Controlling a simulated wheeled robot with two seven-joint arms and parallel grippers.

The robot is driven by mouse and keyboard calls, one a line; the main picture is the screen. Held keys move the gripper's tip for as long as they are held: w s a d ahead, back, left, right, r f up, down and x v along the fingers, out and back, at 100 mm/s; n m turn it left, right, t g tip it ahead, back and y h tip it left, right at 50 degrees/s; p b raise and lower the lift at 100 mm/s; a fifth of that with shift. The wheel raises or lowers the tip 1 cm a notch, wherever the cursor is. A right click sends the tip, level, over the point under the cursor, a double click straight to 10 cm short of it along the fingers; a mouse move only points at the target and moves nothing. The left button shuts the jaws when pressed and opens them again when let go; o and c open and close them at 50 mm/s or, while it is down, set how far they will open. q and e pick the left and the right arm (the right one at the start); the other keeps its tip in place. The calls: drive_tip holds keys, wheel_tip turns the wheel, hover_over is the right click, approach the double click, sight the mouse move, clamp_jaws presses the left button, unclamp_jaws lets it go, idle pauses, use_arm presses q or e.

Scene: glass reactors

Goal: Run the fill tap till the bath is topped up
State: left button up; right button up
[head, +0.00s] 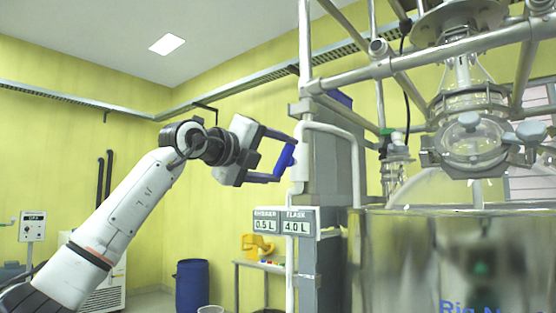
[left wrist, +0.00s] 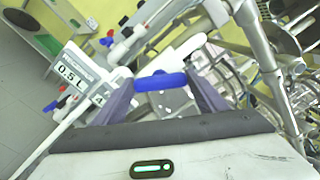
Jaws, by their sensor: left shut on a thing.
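My left gripper (head: 287,158) is shut on a blue tap handle (head: 286,155), near the upright pipes left of the reactor frame. In the left wrist view the blue handle (left wrist: 160,81) spans between the two fingers of the left gripper (left wrist: 158,90). A large shiny vessel (head: 410,265), seemingly the bath, stands at the lower right with blue lettering; its liquid level cannot be made out. A display (head: 286,221) reads 0.5 L on the left, its label blurred, and 4.0 L under FLASK. The 0.5 L also shows in the left wrist view (left wrist: 70,76). My right gripper is not in view.
Metal frame bars (head: 440,60) and glassware (head: 470,140) crowd the right above the vessel. A white pipe (head: 335,132) bends beside a grey column. A blue drum (head: 192,286) and a small table (head: 258,265) stand behind. Open air surrounds my left arm.

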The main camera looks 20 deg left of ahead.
use_arm(q)
drive_tip(key=o, duration=1.1)
drive_tip(key=shift+a, duration=0.1)
drive_tip(key=shift+c, duration=0.2)
drive_tip(key=b+v, duration=0.3)
drive_tip(key=v, duration=0.7)
drive_tip(key=shift+s, duration=0.2)
drive_tip(key=shift+r, duration=0.1)
